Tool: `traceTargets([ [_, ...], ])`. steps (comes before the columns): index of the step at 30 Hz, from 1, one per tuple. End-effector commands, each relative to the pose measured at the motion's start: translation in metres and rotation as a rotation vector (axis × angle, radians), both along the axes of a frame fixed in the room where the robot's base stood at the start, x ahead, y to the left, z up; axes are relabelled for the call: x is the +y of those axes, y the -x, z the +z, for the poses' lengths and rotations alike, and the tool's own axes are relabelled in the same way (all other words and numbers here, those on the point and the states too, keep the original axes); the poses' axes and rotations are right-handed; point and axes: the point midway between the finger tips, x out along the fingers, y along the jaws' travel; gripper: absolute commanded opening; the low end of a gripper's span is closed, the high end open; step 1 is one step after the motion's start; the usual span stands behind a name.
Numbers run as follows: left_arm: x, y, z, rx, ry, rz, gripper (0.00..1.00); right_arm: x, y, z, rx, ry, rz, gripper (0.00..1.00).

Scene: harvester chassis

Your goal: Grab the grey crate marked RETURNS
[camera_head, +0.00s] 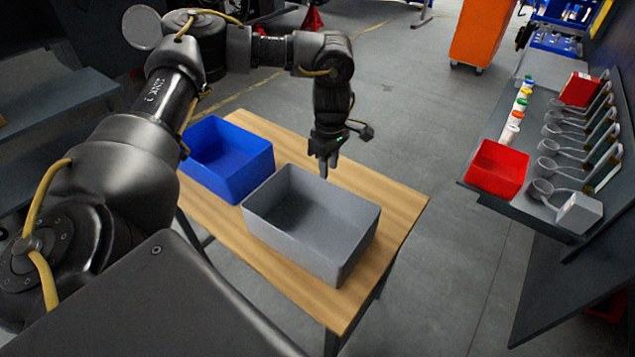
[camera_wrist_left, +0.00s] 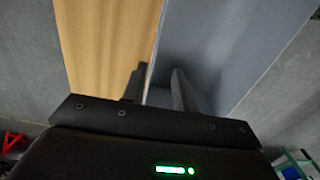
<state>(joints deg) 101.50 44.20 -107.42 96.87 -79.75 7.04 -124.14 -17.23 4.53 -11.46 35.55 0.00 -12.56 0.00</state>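A grey open crate (camera_head: 290,250) stands on the wooden table, and it looks empty. No RETURNS marking can be read on the sides I see. My left gripper (camera_head: 327,168) points down at the crate's far wall in the head view. In the left wrist view the gripper's two fingers (camera_wrist_left: 158,88) are apart, one over the wood and one over the grey crate (camera_wrist_left: 215,45), with the crate's edge between them. I cannot tell whether they touch the wall. My right gripper is not in view.
A blue crate (camera_head: 230,165) stands close to the grey one on the left of the table (camera_head: 400,205). A shelf on the right holds a red bin (camera_head: 497,168), several ladle-like parts and small bottles. Floor between table and shelf is clear.

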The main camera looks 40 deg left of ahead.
Motion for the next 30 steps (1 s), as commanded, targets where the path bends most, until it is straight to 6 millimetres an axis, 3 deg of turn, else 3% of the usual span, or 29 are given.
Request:
traceTargets([
  [1,0.0,0.0,-0.008,0.0,0.0,0.0,0.29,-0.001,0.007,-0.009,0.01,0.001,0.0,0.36],
  [5,0.0,0.0,-0.01,0.0,0.0,0.0,0.29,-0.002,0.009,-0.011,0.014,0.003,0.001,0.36],
  [9,0.001,0.001,-0.015,0.003,-0.001,0.001,0.29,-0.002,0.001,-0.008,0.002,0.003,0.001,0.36],
  [18,0.0,0.0,-0.058,0.003,-0.001,0.001,0.29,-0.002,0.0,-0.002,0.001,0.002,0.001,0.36],
  [26,-0.001,0.0,-0.067,0.001,0.0,0.001,0.29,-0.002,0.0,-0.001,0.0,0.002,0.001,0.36],
  [30,-0.004,-0.001,-0.082,0.003,-0.002,0.0,0.29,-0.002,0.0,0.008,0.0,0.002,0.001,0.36],
])
